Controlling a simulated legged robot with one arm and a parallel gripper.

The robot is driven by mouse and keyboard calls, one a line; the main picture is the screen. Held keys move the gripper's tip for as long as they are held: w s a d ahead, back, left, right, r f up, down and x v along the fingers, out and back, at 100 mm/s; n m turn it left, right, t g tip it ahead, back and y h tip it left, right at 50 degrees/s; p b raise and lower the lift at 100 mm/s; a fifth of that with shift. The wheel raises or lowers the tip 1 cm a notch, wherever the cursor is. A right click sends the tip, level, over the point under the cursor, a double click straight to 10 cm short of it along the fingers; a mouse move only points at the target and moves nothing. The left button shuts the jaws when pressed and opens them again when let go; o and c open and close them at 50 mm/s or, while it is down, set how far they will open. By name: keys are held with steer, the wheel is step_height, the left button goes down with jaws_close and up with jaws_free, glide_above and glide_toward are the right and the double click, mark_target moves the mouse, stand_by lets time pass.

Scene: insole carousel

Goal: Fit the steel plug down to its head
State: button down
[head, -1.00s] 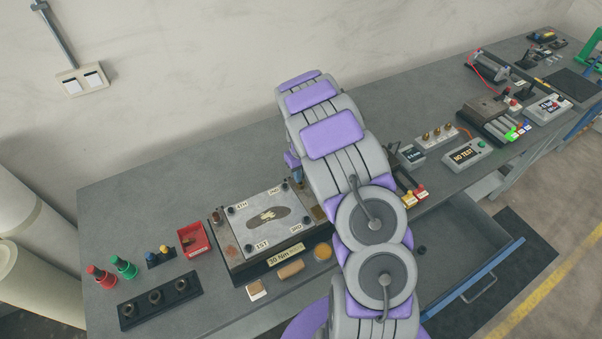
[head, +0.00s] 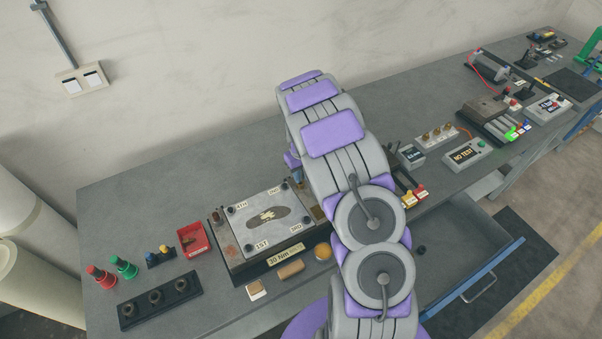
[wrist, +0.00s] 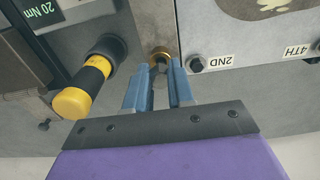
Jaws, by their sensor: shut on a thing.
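In the wrist view my gripper (wrist: 160,74) has its two blue-grey fingers close together on a small grey steel piece, seemingly the steel plug (wrist: 159,69). Only a little of the plug shows between the fingertips. Just beyond the tips is a brass-coloured ring (wrist: 160,53), beside the edge of the metal plate. I cannot tell how deep the plug sits in it, or whether it is in it at all. In the head view my arm hides most of the gripper and the plug, at the back right corner of the plate (head: 240,232).
A tool with a yellow and black handle (wrist: 84,91) stands close left of my fingers. A bolt (wrist: 196,64) beside the 2ND label is close right.

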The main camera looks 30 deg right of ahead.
steer(key=shift+f, duration=1.05)
steer(key=c, duration=0.9)
jaws_free()
steer(key=shift+r, duration=8.65)
steer(key=shift+w, duration=0.1)
